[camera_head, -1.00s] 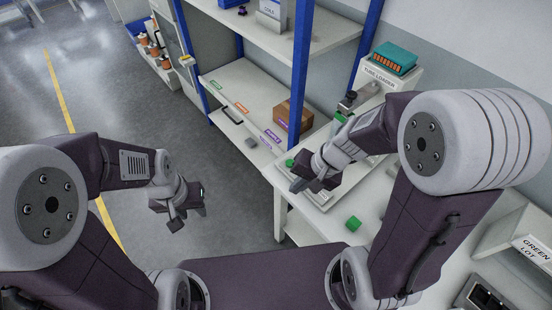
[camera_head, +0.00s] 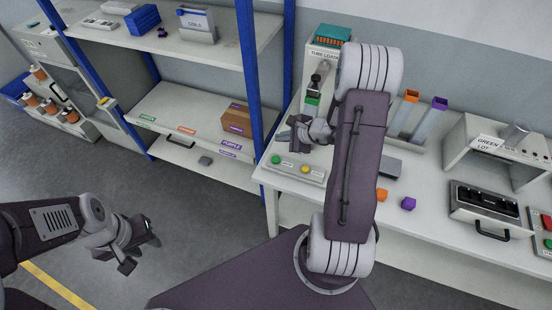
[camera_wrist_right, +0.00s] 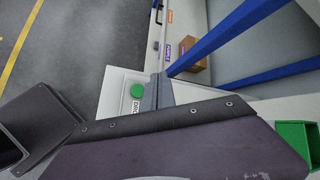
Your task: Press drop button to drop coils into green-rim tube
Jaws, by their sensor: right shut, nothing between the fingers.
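The button box (camera_head: 312,176) lies on the table below the tube loader (camera_head: 325,42). It has a green button (camera_head: 276,160) at left and a yellow button (camera_head: 305,169) at right. My right gripper (camera_head: 296,134) is shut and empty, above and behind the box. A green-rim tube (camera_wrist_right: 297,145) shows at that view's right edge. My left gripper (camera_head: 140,254) hangs over the floor; its opening is unclear.
An orange-rim tube (camera_head: 409,97) and a purple-rim tube (camera_head: 438,104) stand in a rack right of my right arm. A blue-post shelf (camera_head: 175,105) stands left.

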